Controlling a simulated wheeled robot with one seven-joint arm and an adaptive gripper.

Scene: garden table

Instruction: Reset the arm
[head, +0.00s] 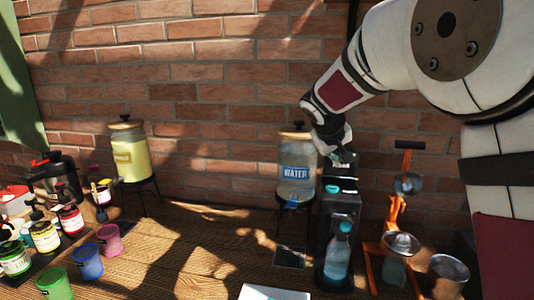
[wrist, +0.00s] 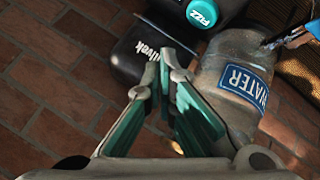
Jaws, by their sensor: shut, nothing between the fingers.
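My gripper (head: 345,158) is at the end of my arm, above and behind the black soda machine (head: 342,205) and beside the water dispenser (head: 297,178). In the wrist view my gripper (wrist: 172,68) has its teal-padded fingers closed at the tips, with nothing held. There, the black soda machine (wrist: 138,50) with its teal FIZZ label is just beyond the fingertips, and the water dispenser (wrist: 238,75) is to the right. I cannot tell whether the fingers touch either one.
A brick wall (head: 220,85) stands close behind. A bottle (head: 338,255) stands at the soda machine's front. An orange press (head: 395,225) and metal cup (head: 446,275) are to the right. A yellow dispenser (head: 130,155) and several cups and jars are left. The table's middle (head: 190,240) is mostly clear.

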